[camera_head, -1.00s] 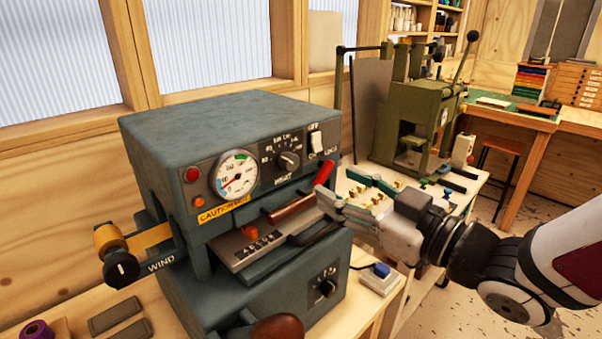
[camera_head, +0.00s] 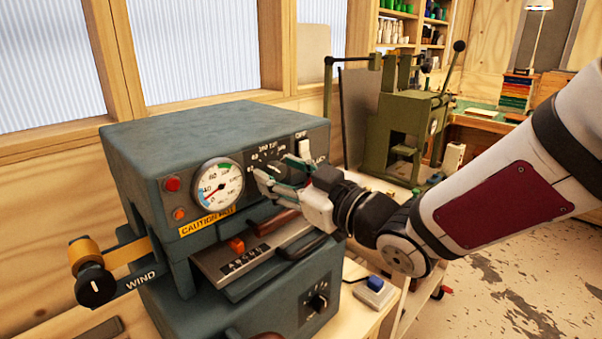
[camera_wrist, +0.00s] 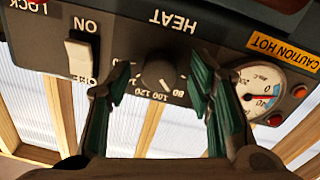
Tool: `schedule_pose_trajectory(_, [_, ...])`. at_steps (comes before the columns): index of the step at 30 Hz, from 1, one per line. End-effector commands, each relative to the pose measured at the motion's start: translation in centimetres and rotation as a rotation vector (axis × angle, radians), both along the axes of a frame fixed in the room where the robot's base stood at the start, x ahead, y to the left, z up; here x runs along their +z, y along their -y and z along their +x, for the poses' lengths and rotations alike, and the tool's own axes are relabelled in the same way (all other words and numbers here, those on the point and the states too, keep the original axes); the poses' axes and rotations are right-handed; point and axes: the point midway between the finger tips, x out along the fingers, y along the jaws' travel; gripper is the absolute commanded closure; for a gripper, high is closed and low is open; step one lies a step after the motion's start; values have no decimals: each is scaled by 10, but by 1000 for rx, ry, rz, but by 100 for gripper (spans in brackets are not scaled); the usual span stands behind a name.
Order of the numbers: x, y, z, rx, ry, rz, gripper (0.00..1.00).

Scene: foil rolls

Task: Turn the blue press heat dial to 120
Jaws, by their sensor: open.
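The blue-grey press (camera_head: 200,125) stands on the bench at left in the head view. Its heat dial, a dark round knob, shows in the wrist view (camera_wrist: 158,74), which sees the panel upside down. The marks 80, 100 and 120 show around the knob; its exact setting is too small to read. My gripper (camera_head: 275,174) is at the press front, its fingers partly covering the dial in the head view. In the wrist view my gripper (camera_wrist: 160,68) is open, with one green-padded finger on each side of the knob. Gaps show between fingers and knob; contact cannot be told.
A white switch (camera_wrist: 82,58) sits close beside one finger, and a round gauge (camera_wrist: 262,90) beside the other. Below the dial are a red-handled lever and a tray (camera_head: 240,262). A green press (camera_head: 400,125) stands behind at right. Open floor lies at right.

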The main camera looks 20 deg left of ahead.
Motion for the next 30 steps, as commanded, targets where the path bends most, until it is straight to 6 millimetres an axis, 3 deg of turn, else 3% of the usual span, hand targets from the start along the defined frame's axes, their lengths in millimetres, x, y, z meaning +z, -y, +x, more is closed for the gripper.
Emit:
schedule_pose_trajectory(9, [0, -2, 1, 1, -1, -1, 52])
schedule_pose_trajectory(15, [0, -2, 1, 1, -1, -1, 97])
schedule_pose_trajectory(16, [0, -2, 1, 1, -1, -1, 100])
schedule_pose_trajectory(30, [1, -2, 0, 1, -89, 36, 100])
